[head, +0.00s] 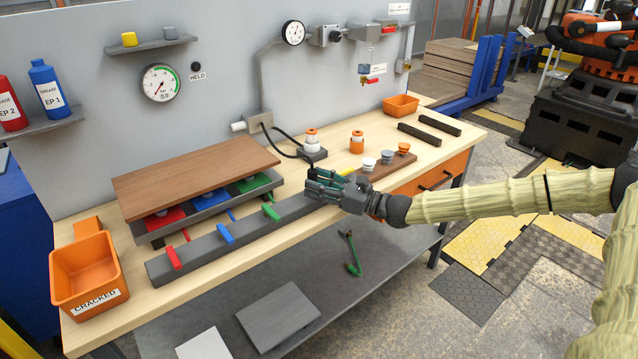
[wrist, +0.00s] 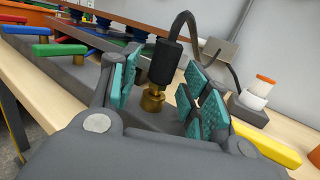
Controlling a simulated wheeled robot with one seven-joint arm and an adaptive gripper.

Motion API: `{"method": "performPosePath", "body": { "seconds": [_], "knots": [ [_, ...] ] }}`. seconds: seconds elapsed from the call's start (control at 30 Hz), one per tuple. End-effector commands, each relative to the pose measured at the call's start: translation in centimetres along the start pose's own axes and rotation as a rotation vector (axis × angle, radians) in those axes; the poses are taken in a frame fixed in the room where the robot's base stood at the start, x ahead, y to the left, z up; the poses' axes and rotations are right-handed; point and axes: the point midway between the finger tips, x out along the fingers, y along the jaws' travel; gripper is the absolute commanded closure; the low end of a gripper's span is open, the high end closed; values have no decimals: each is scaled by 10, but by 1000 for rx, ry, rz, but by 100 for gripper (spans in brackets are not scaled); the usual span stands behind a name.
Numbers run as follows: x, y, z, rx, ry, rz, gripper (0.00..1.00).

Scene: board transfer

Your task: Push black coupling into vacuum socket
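The black coupling (wrist: 165,62) stands upright between my finger pads in the wrist view, with a black hose leaving its top. A brass fitting (wrist: 152,98) shows directly below it, on the end of the dark grey bar (head: 232,240); I take this for the vacuum socket. Whether coupling and brass are fully joined, I cannot tell. My gripper (wrist: 158,88) is open around the coupling, its teal pads apart with a gap visible on the right side. In the head view my gripper (head: 325,186) is at the right end of the bar, and largely hides the fitting.
The bar carries red (head: 174,258), blue (head: 225,234) and green (head: 270,212) levers; a yellow lever (wrist: 266,145) lies close right of my fingers. A brown board (head: 195,176) rests left. A white-and-orange fitting (head: 312,141) stands behind. An orange CRACKED bin (head: 84,270) is far left.

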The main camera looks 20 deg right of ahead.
Motion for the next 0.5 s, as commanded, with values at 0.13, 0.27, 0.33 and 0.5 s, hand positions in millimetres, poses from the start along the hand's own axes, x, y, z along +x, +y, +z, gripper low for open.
{"method": "performPosePath", "body": {
  "seconds": [0.13, 0.27, 0.33, 0.5],
  "knots": [
    [0, 0, 1, -1, -1, 0, 51],
    [0, 0, 1, -1, -1, 0, 51],
    [-2, -1, 1, -1, -2, -1, 51],
    [-17, -1, 2, -2, -3, -2, 51]
  ]
}}
